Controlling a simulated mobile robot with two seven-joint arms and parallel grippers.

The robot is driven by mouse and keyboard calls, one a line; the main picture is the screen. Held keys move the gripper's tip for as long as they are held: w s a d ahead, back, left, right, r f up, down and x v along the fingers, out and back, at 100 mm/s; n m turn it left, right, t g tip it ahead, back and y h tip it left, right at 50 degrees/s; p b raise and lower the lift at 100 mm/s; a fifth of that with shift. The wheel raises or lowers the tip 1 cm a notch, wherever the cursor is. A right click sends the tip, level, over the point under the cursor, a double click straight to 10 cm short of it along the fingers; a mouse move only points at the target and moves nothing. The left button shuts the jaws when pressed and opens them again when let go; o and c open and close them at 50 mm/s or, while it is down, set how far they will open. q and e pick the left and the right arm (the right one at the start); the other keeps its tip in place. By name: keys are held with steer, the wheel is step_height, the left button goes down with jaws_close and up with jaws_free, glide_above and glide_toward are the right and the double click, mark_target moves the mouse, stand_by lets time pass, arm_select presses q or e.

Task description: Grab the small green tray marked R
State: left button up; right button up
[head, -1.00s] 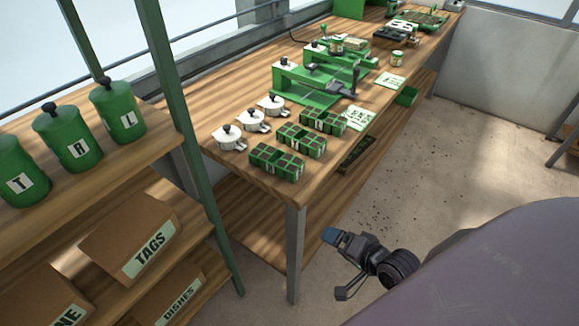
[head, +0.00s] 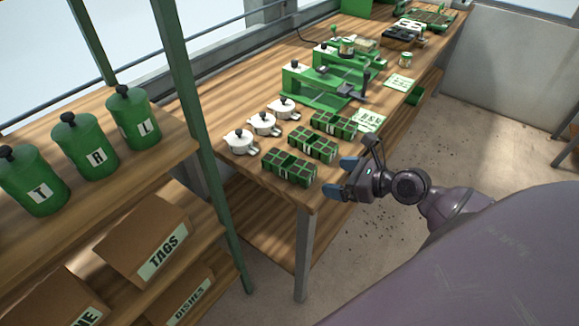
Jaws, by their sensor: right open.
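Three small green trays with dark cells stand in a row near the table's front left end: a near one (head: 289,167), a middle one (head: 312,146) and a far one (head: 334,125). I cannot read a letter on any of them, so I cannot tell which is marked R. My right gripper (head: 341,177) is open and empty, with its blue-tipped fingers spread. It is by the table's front edge, to the right of the near tray and apart from it. My left gripper is not in view.
White lidded pots (head: 263,124) stand behind the trays. Green bench devices (head: 318,92) and a card (head: 369,121) lie farther along the table (head: 240,98). A shelf at left holds green canisters marked T (head: 33,180), R (head: 84,146) and L (head: 133,117).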

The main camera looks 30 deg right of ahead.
mark_target(312, 173)
steer(key=x, duration=0.5)
steer(key=shift+w+a+f, duration=0.1)
steer(key=shift+w+f, duration=0.1)
steer(key=x, duration=0.2)
steer(key=b+x, duration=0.1)
steer(key=x, duration=0.1)
steer(key=shift+w+f, duration=0.25)
steer(key=shift+f, duration=0.1)
steer(key=shift+w, duration=0.15)
steer(key=c, duration=1)
steer(key=shift+c, duration=0.4)
